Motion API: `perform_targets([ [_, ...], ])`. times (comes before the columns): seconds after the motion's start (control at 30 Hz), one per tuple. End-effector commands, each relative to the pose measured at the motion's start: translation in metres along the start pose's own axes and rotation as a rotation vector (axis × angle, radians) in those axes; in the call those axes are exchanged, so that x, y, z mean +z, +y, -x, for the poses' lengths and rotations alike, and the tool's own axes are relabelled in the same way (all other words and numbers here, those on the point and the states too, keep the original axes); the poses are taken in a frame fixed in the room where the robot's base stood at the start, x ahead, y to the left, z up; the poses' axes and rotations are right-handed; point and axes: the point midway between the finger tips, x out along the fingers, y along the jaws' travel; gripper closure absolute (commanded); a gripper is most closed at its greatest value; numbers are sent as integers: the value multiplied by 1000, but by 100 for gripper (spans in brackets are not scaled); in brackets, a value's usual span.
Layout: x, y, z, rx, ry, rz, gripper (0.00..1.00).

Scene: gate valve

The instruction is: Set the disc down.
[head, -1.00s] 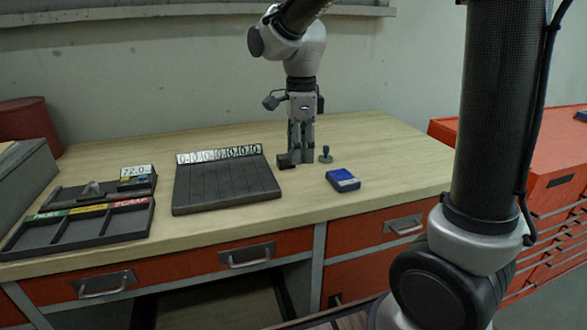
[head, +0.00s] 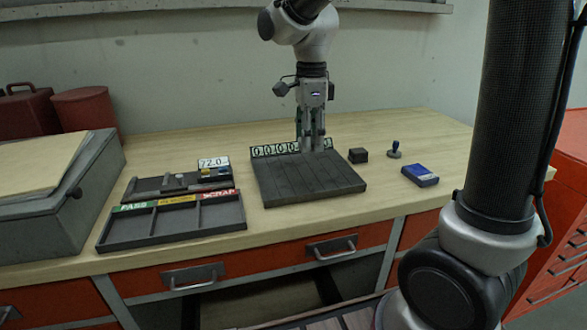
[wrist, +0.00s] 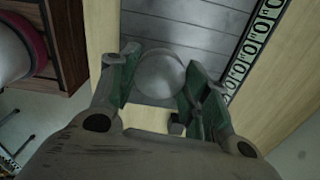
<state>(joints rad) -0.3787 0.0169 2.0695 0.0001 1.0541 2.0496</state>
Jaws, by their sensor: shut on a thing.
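My gripper (head: 312,140) points down over the back part of the dark grooved board (head: 300,184), in front of its row of number plates. In the wrist view its two green-padded fingers (wrist: 162,76) are shut on a round pale grey disc (wrist: 158,70). The disc lies flat between the fingers, over the board's grey slats (wrist: 180,22). I cannot tell whether the disc touches the board. The fingers hide it in the head view.
Left of the board is a tray (head: 172,228) marked PASS and SCRAP, with a gauge showing 72.0 (head: 214,163) behind it. A grey case (head: 75,195) stands far left.

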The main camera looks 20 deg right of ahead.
Motion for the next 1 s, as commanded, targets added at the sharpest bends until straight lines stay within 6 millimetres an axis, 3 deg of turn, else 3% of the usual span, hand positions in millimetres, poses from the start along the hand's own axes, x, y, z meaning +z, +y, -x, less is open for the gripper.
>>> perform_targets([
  [0.1, 0, 1, -24, 4, 2, 2, 89],
  [0.5, 0, 1, -76, 3, 2, 2, 89],
  [0.9, 0, 0, -82, 1, 1, 2, 89],
  [0.93, 0, 0, -82, 2, 1, 2, 50],
  [1.0, 0, 0, -82, 1, 1, 2, 37],
])
